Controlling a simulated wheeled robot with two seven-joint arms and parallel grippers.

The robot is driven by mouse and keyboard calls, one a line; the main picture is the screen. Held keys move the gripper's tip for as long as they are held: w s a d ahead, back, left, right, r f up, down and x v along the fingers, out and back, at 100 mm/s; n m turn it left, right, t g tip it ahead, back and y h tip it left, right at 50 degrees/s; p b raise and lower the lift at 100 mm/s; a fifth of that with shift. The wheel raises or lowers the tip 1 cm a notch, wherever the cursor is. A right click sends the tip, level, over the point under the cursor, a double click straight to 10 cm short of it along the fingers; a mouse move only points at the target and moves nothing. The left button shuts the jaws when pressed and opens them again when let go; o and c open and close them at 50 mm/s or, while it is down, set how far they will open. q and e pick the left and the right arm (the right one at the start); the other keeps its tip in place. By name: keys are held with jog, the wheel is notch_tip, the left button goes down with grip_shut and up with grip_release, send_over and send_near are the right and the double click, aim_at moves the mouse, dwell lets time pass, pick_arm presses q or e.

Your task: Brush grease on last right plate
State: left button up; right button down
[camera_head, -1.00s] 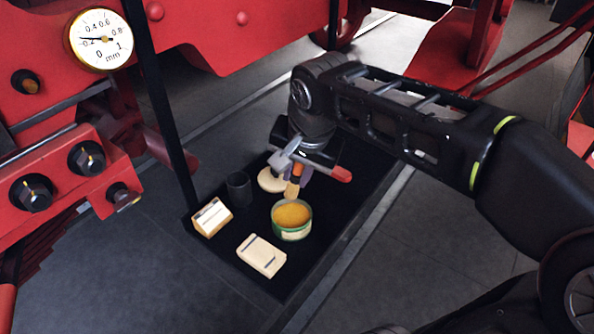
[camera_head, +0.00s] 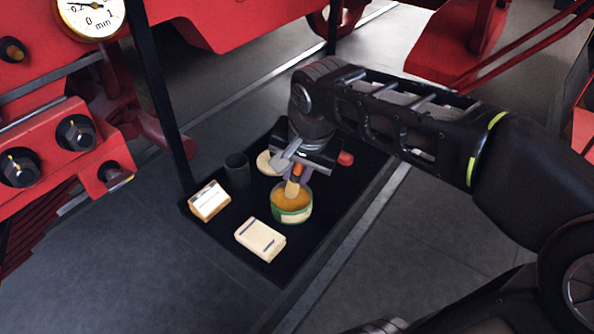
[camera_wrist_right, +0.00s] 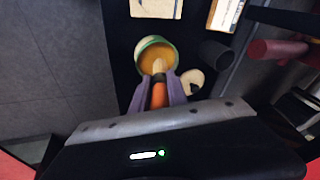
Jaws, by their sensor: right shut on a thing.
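My right gripper (camera_head: 299,172) is shut on a brush (camera_head: 292,189) with an orange handle and pale bristles. The bristle end is down at the mouth of a green tin (camera_head: 292,215) of yellow-orange grease. In the right wrist view the purple-grey fingers (camera_wrist_right: 160,88) hold the orange handle, and the bristles (camera_wrist_right: 158,67) overlap the grease in the tin (camera_wrist_right: 152,44). I cannot tell how deep they reach. My left gripper is not in view. I cannot single out the right plate in these frames.
A black mat or tray (camera_head: 325,207) carries the tin, a pale block (camera_head: 260,239), a labelled box (camera_head: 209,201), a dark cup (camera_head: 237,170) and a round pale item (camera_head: 267,163). Red machinery with bolts (camera_head: 76,132) and a dial gauge (camera_head: 91,14) stands at left.

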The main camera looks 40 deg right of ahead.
jog(key=shift+f+b, duration=0.75)
jog(key=shift+b, duration=0.05)
dwell(2.3)
jog(key=shift+r+p, duration=2.55)
jog(key=shift+r, duration=1.05)
